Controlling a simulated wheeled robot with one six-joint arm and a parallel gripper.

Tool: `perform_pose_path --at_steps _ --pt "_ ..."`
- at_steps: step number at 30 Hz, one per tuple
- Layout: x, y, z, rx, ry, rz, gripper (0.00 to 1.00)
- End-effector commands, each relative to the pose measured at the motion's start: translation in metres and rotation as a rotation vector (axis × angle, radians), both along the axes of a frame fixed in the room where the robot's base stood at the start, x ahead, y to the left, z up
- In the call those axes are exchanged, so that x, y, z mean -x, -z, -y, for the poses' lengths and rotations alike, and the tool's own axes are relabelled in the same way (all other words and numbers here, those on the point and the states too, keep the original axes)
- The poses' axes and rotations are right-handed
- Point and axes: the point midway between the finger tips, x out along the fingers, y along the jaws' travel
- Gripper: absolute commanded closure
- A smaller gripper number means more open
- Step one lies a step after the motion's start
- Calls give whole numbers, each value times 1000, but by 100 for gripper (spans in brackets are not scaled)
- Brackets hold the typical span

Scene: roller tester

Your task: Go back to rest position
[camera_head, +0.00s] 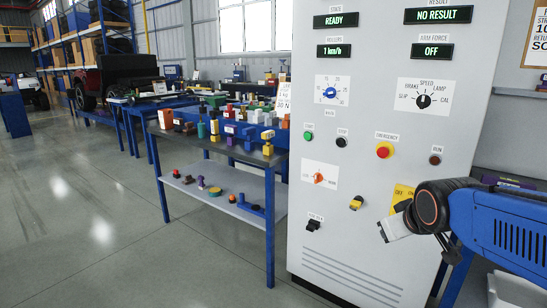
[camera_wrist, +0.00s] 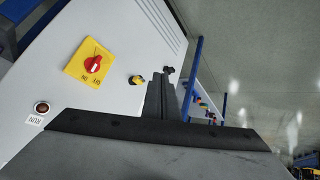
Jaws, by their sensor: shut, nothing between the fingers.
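My gripper (camera_wrist: 162,95) shows in the wrist view as two dark fingers closed together, with nothing between them. In the head view my arm (camera_head: 500,230) comes in from the right edge, and the gripper end (camera_head: 393,228) is in front of the lower right part of the grey control cabinet (camera_head: 365,260). The arm partly hides the yellow plate (camera_head: 403,195) there. In the wrist view the yellow plate carries a red rotary switch (camera_wrist: 93,64), to the left of the fingers. I cannot tell the exact gap between gripper and panel.
The cabinet has a red emergency button (camera_head: 384,151), a selector knob (camera_head: 423,101) and a small yellow-and-black switch (camera_head: 356,202). Its displays read READY, NO RESULT and OFF. A blue-legged table (camera_head: 270,215) with several small objects stands left of it. The floor (camera_head: 90,220) at left is clear.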

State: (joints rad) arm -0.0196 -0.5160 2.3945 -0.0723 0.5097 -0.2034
Motion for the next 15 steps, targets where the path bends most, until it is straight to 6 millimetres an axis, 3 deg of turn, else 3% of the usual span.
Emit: perform_pose_path --at_steps 3,9,15 --pt "49 16 2 -46 54 -81 100" --pt "125 45 1 -118 145 -219 100" --pt "174 65 0 -162 205 -311 100"
